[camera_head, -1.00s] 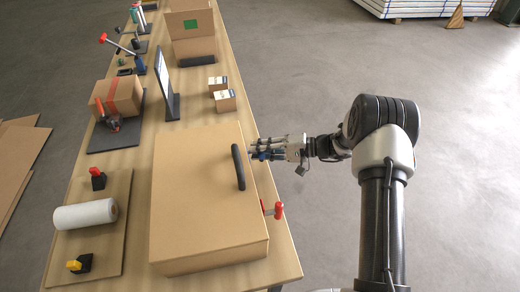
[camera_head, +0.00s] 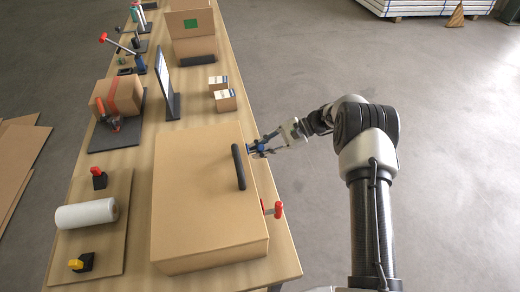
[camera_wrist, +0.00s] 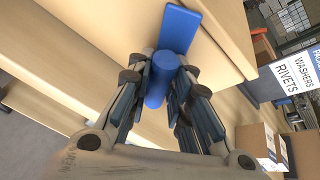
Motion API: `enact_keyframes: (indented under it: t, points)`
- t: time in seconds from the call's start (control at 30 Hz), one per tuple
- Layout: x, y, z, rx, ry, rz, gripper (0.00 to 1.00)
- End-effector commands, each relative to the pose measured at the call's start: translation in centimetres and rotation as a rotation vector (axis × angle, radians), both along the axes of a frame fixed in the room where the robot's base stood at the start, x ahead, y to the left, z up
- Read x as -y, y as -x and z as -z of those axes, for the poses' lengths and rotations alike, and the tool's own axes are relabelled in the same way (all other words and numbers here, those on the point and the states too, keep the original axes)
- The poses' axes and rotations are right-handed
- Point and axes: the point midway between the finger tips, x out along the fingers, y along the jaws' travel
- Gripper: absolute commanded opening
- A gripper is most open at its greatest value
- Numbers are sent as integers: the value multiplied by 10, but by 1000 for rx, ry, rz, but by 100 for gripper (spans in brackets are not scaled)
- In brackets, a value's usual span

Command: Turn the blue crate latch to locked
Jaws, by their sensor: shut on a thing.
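The crate (camera_head: 203,200) is a large tan box with a black handle (camera_head: 238,167) on its lid, lying on the bench. The blue latch (camera_head: 251,149) is on the crate's right side, toward the far end. My gripper (camera_head: 257,149) reaches it from the right. In the wrist view, the latch shows as a flat blue arm (camera_wrist: 180,27) and a round blue grip (camera_wrist: 161,76). My gripper's fingers (camera_wrist: 158,88) are shut on the round grip, one on each side. The latch's pivot and any lock marking cannot be made out.
A red latch (camera_head: 278,209) sticks out on the same crate side, nearer the front. Two small boxes (camera_head: 225,100) stand beyond the crate.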

Motion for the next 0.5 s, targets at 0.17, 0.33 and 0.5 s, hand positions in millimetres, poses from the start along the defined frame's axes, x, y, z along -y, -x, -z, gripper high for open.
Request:
enact_keyframes:
  t: [0.17,0.33,0.5]
  points:
    - [1,1,6,-155,48,-5,0]
    - [1,2,6,-282,84,-6,0]
    - [1,2,6,-378,111,-6,0]
